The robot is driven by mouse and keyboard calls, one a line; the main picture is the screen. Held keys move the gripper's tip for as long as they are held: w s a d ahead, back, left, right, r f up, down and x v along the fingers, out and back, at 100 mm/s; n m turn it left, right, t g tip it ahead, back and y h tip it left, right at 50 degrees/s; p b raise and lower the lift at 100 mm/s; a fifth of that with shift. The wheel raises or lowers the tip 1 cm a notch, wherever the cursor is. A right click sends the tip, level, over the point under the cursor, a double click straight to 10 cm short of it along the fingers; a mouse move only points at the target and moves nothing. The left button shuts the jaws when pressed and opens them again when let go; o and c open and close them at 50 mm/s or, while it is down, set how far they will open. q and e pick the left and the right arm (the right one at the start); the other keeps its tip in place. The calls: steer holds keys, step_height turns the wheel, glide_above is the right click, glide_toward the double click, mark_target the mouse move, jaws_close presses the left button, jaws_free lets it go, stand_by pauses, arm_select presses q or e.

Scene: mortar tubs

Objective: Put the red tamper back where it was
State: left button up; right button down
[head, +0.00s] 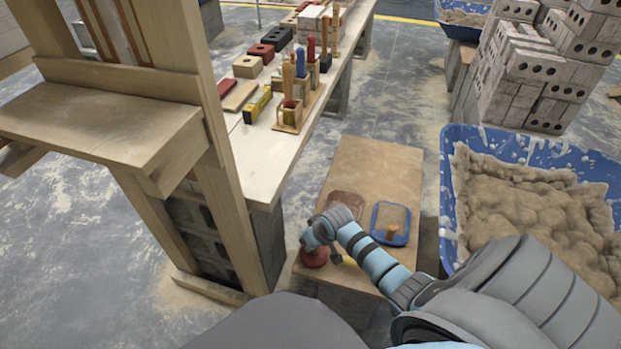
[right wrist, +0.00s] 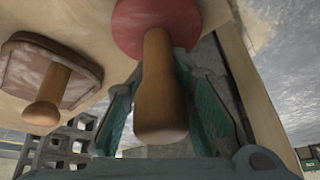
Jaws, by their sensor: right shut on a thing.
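The red tamper (head: 315,258) has a round red base and a wooden handle. In the head view it is at the near left corner of a low wooden bench top (head: 378,165). My right gripper (head: 318,238) is over it. In the right wrist view, the tamper's red disc (right wrist: 155,25) is at the top and its handle (right wrist: 160,90) lies between the two fingers of my right gripper (right wrist: 165,105), which is shut on it. I cannot tell whether the disc touches the bench top. My left gripper is not in view.
A brown square float (right wrist: 50,72) and a blue-edged tool (head: 391,223) lie on the bench top. A blue mortar tub (head: 447,200) stands right of it. The long table (head: 262,150) at left holds a wooden tool rack (head: 290,126) and bricks. The bench's far end is clear.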

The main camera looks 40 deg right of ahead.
steer(key=c, duration=1.3)
jaws_free()
steer(key=shift+c, duration=0.2)
steer(key=p+v, duration=0.3)
steer(key=v, duration=0.2)
steer(key=shift+w, duration=0.15)
arm_select(q)
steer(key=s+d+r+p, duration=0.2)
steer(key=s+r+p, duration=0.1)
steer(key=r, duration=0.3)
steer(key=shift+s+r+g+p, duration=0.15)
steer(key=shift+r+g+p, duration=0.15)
steer(key=shift+p, duration=0.45)
arm_select(e)
steer(key=v, duration=0.7)
steer(key=shift+s, duration=0.2)
steer(key=shift+r, duration=0.1)
